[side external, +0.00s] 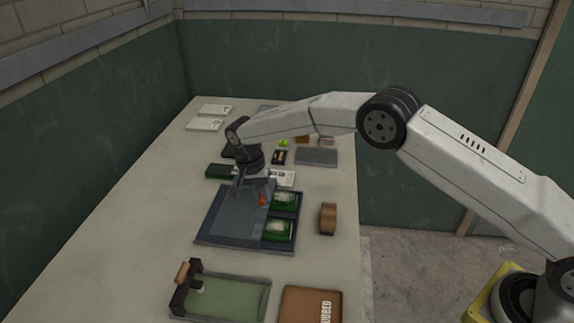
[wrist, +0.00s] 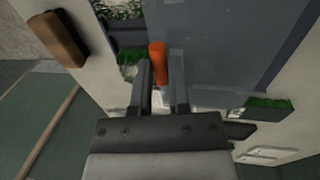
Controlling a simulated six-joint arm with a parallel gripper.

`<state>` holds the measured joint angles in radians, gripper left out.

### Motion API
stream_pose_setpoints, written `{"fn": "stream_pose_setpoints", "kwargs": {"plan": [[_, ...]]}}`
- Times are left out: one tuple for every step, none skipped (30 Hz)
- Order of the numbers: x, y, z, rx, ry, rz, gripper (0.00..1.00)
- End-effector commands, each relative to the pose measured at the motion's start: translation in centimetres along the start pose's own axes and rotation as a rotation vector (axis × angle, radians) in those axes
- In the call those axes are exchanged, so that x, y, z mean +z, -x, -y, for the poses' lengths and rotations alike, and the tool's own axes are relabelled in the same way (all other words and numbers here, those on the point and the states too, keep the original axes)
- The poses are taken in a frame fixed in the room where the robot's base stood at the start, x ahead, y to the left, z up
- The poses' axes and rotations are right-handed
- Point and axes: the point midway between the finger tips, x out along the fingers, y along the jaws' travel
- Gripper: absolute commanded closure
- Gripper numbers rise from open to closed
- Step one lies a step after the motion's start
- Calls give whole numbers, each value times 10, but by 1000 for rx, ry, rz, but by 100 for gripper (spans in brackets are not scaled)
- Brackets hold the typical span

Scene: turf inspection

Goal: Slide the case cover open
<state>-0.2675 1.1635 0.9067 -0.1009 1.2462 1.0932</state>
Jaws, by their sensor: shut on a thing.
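A dark blue-grey case (side external: 215,241) lies on the table in the side view. Its flat grey cover (side external: 232,210) lies over the left part, and it also shows in the wrist view (wrist: 215,55). The right part is uncovered, with two green turf pieces, one farther (side external: 286,199) and one nearer (side external: 278,231). An orange knob (side external: 263,201) stands near the cover's right edge; it shows upright in the wrist view (wrist: 158,62). My gripper (wrist: 161,85) is shut on the orange knob. Its fingertips are partly hidden in the side view.
A brown block (side external: 328,219) stands right of the case. A green board with a clamp (side external: 225,292) and a brown box (side external: 311,304) lie in front. A dark green block (side external: 220,171) and several small items lie behind. The table's left side is clear.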

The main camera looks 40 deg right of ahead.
Motion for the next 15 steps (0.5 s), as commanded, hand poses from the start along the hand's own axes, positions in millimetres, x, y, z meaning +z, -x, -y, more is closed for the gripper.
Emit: {"fn": "stream_pose_setpoints", "kwargs": {"plan": [[-3,3,4,-6,-2,-9,100],[-3,3,5,-7,-2,-9,100],[-3,3,7,-6,-2,-8,100],[-3,4,8,-6,-2,-9,100],[-3,4,9,-6,-3,-9,100],[-3,4,10,-6,-3,-9,100],[-3,5,11,-7,-3,-9,100],[-3,5,11,-7,-3,-9,100],[-3,5,12,-7,-3,-9,100],[-3,5,12,-7,-3,-9,100],[-3,5,12,-7,-3,-9,100],[-3,5,12,-7,-3,-9,100],[-3,5,12,-7,-3,-9,100],[-3,5,12,-7,-3,-9,100],[-3,5,12,-7,-2,-9,100]]}}
